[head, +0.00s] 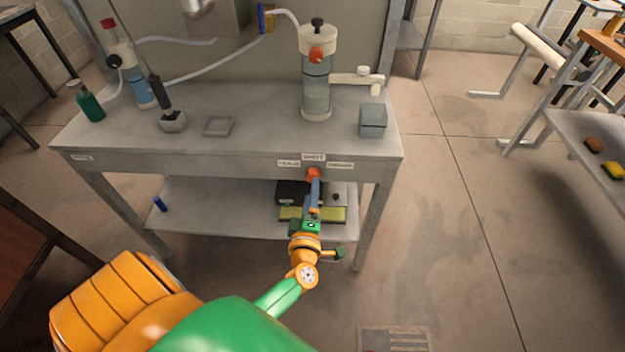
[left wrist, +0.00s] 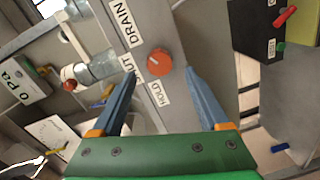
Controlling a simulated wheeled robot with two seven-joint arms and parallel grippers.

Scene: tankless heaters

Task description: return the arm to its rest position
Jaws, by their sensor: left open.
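My left arm reaches from the lower left to the front of the grey bench. My left gripper (head: 314,190) has its blue fingers pointing at an orange knob (head: 313,174) on the bench's front edge. In the left wrist view, the gripper (left wrist: 160,76) is open. The orange knob (left wrist: 159,62) shows between and just beyond the fingertips; I cannot tell whether they touch it. DRAIN and HOLD labels stand beside the knob, with a partly hidden label between them. My right gripper is not in view.
On the bench (head: 255,130) stand a clear cylinder (head: 316,85), a grey box (head: 373,120), a green bottle (head: 88,102) and a brush in a holder (head: 172,120). The lower shelf (head: 230,215) holds a dark box (head: 292,192).

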